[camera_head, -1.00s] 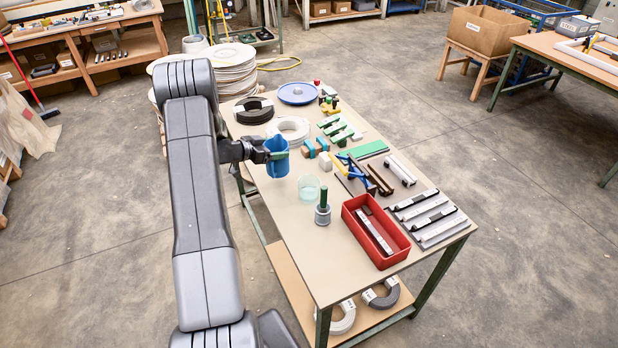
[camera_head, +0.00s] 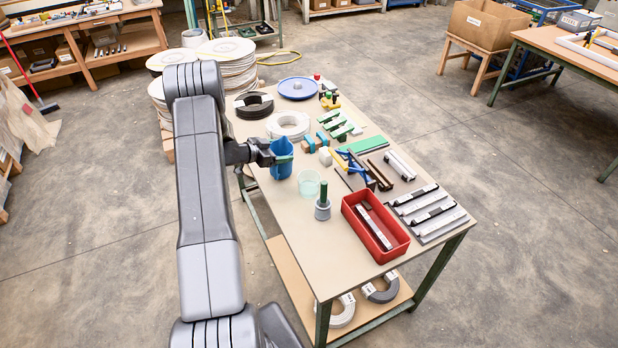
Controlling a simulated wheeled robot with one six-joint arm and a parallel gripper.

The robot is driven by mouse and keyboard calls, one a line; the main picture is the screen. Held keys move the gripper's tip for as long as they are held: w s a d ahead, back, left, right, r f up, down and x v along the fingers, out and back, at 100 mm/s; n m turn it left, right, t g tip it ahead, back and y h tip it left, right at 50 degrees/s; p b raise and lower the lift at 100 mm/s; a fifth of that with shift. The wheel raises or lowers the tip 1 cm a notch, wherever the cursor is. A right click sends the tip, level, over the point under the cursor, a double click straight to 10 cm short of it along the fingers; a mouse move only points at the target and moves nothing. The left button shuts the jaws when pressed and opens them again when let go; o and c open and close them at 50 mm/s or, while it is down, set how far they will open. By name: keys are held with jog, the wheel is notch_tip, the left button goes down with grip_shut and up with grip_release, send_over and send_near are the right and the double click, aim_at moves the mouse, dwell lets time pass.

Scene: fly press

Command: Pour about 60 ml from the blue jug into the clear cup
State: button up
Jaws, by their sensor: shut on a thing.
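The blue jug (camera_head: 281,160) is near the left edge of the table, roughly upright. My gripper (camera_head: 274,158) is shut on it. Whether the jug touches the table or hangs just above it, I cannot tell. The clear cup (camera_head: 309,184) stands on the table just in front of the jug and to its right, with a small gap in the picture. The cup is pale and see-through. The level inside the jug is hidden.
A grey weight with a green handle (camera_head: 323,203) stands close to the cup. A red bin (camera_head: 375,228) lies nearer the front. Clamps (camera_head: 352,170), a white coil (camera_head: 288,124) and a black coil (camera_head: 253,105) take up room behind. The table's front left is bare.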

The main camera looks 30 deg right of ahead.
jog(key=s+d+r+m+t+y+b, duration=0.2)
jog(key=s+m+t+b, duration=0.2)
jog(key=s+m, duration=0.3)
jog(key=shift+s+d+r+t, duration=0.2)
jog(key=shift+s+r+t, duration=0.05)
jog(key=shift+t, duration=0.65)
jog(key=shift+r+b, duration=0.1)
jog(key=shift+b, duration=0.4)
jog(key=shift+s+d+r+m+t+b, duration=0.15)
jog(key=shift+m+t+b, duration=0.3)
jog(key=shift+b, duration=0.65)
jog(key=shift+s+r, duration=0.1)
jog(key=shift+s, duration=0.1)
jog(key=shift+s+d+b, duration=0.1)
jog(key=shift+s+b, duration=0.2)
